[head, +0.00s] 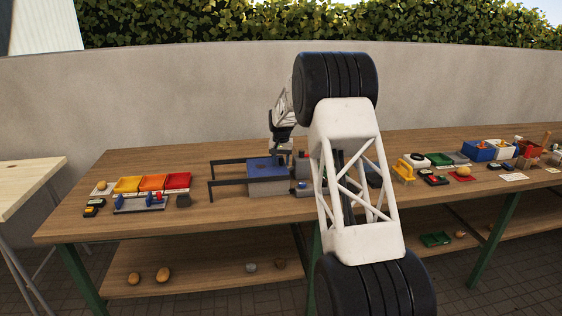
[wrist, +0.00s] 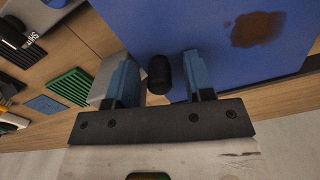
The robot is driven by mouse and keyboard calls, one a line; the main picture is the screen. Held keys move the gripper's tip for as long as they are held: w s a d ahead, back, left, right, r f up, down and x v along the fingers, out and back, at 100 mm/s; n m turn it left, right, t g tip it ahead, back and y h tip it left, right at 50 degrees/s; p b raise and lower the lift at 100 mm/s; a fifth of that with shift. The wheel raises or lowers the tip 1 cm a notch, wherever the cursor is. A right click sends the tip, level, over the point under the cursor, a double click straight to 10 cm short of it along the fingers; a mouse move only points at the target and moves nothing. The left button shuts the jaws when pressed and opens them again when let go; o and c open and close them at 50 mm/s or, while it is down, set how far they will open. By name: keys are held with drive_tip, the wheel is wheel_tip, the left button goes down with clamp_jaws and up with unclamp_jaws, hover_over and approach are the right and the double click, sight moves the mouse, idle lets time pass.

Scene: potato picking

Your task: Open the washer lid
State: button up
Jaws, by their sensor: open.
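The washer (head: 268,187) is a grey box on the wooden table, left of the middle in the head view. Its blue lid (head: 262,169) looks flat on top. In the wrist view the lid (wrist: 205,30) fills the upper right and has a brown stain. A black rounded knob (wrist: 160,76) shows at the lid's edge. My gripper (wrist: 158,58) is open, with its blue fingers on either side of the knob and a gap at each side. In the head view my arm hides part of the washer's right side, and my fingers cannot be made out.
Black rails (head: 228,161) stick out left of the washer. Yellow, orange and red trays (head: 152,182) stand further left. Blue, white and red bins (head: 478,150) stand at the right. In the wrist view a green ribbed pad (wrist: 70,86) lies left of the fingers. A concrete wall (head: 180,90) runs behind.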

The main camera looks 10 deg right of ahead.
clamp_jaws()
idle(0.3)
drive_tip(key=shift+a, duration=0.1)
drive_tip(key=a, duration=1.5)
drive_tip(key=shift+a, duration=0.2)
unclamp_jaws()
drive_tip(key=shift+r, duration=0.15)
